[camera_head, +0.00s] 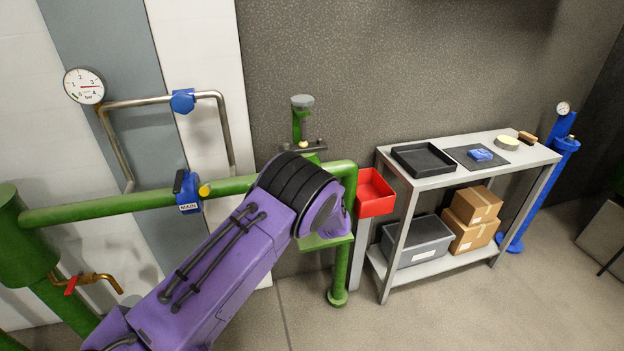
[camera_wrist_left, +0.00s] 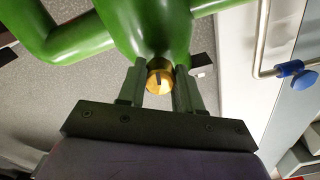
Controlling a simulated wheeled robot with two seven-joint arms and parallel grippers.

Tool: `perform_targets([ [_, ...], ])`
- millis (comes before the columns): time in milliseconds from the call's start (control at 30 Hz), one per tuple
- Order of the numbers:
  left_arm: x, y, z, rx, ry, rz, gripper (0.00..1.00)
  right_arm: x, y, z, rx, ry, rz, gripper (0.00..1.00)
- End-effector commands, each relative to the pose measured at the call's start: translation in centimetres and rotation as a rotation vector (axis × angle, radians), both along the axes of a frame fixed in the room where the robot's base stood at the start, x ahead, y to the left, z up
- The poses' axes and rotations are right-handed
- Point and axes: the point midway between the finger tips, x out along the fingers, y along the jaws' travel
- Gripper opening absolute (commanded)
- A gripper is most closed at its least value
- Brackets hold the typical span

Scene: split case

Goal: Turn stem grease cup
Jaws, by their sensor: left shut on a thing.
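The grease cup (camera_wrist_left: 159,78) is a small round brass cap with a dark slot, on the green valve body (camera_wrist_left: 150,28) in the left wrist view. My left gripper (camera_wrist_left: 160,88) has one dark finger on each side of the cup and is shut on it. In the head view my purple left arm reaches up from the bottom to the green pipework and hides the cup and my left fingers. A green stem with a grey top (camera_head: 302,101) stands above the pipe there. My right gripper is in neither view.
A red bin (camera_head: 375,205) hangs right of my arm, beside a grey shelf table (camera_head: 440,181). A pressure gauge (camera_head: 84,86) is at upper left.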

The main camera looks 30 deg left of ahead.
Motion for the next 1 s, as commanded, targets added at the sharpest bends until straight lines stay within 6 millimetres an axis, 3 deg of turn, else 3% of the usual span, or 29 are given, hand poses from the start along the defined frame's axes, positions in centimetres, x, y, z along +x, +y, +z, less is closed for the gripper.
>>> perform_targets([
  [133,-0.2,-0.1,-0.4,-0.004,0.007,0.001,0.04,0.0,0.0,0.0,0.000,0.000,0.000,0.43],
  [167,-0.2,-0.1,-0.4,-0.004,0.007,0.001,0.41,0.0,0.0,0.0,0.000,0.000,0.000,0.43],
  [200,-0.1,-0.1,-0.4,-0.004,0.006,0.001,0.54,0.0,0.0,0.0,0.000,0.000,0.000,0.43],
  [233,-0.1,-0.1,-0.4,-0.004,0.006,0.000,0.60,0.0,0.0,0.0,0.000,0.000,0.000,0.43],
  [567,-0.3,-0.4,-0.2,-0.002,0.002,-0.002,0.60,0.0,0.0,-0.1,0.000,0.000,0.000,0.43],
  [1000,-6.2,-7.2,-0.3,-0.002,0.003,-0.001,0.60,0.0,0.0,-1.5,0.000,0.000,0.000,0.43],
])
